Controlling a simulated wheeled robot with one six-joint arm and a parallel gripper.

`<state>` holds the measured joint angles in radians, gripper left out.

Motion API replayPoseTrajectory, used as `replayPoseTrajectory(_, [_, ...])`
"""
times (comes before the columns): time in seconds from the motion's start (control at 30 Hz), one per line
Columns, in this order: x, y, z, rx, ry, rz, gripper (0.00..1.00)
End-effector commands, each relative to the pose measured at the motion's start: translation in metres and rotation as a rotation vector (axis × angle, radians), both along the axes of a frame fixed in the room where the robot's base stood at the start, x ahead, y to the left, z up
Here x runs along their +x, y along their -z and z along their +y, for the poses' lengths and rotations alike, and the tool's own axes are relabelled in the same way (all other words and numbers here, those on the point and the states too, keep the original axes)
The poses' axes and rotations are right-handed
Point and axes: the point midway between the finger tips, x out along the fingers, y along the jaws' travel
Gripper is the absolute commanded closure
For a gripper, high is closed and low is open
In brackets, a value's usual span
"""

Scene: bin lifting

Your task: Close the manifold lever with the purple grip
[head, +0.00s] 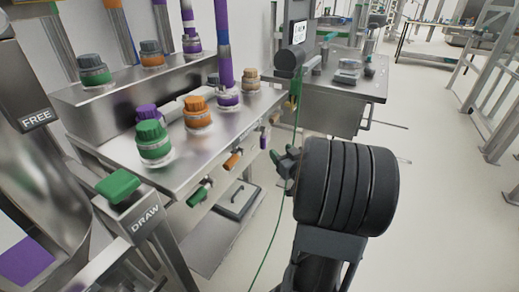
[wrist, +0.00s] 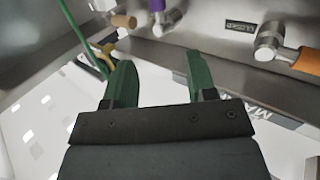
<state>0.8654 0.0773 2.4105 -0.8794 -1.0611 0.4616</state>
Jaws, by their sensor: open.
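The lever with the purple grip (head: 263,143) is on the front face of the steel bench, right of the orange-grip lever (head: 233,160) and the green-grip lever (head: 199,194). In the wrist view, the purple grip (wrist: 172,17) is at the top edge, partly cut off, beyond the gap between my fingers. The orange grip (wrist: 297,58) is at the right and a tan grip (wrist: 124,21) at the upper left. My gripper (wrist: 160,64) is open and empty, its green fingers apart from the purple grip. In the head view, my gripper (head: 284,162) is right of and below the purple grip.
Green (head: 153,140) and orange (head: 197,112) knobs stand on the bench top (head: 188,152). A thin green cable (head: 279,215) hangs near my gripper and shows beside my left finger in the wrist view. A second steel table (head: 345,90) stands behind. The floor right is clear.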

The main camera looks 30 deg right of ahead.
Motion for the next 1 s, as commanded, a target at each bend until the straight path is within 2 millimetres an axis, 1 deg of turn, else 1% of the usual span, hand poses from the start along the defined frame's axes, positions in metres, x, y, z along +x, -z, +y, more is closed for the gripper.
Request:
replayPoseTrajectory(0.03, [-0.003, 0.012, -0.003, 0.008, -0.007, -0.015, 0.48])
replayPoseTrajectory(0.17, [-0.005, 0.018, -0.007, 0.018, -0.025, -0.044, 0.48])
replayPoseTrajectory(0.27, [0.003, 0.019, -0.009, 0.020, -0.030, -0.051, 0.48])
replayPoseTrajectory(0.37, [0.018, 0.019, -0.010, 0.020, -0.031, -0.053, 0.48])
replayPoseTrajectory(0.7, [0.083, 0.020, -0.016, 0.021, -0.030, -0.052, 0.48])
replayPoseTrajectory(0.8, [0.099, 0.019, -0.017, 0.020, -0.031, -0.052, 0.48])
replayPoseTrajectory(1.0, [0.120, 0.018, -0.019, 0.021, -0.030, -0.052, 0.48])
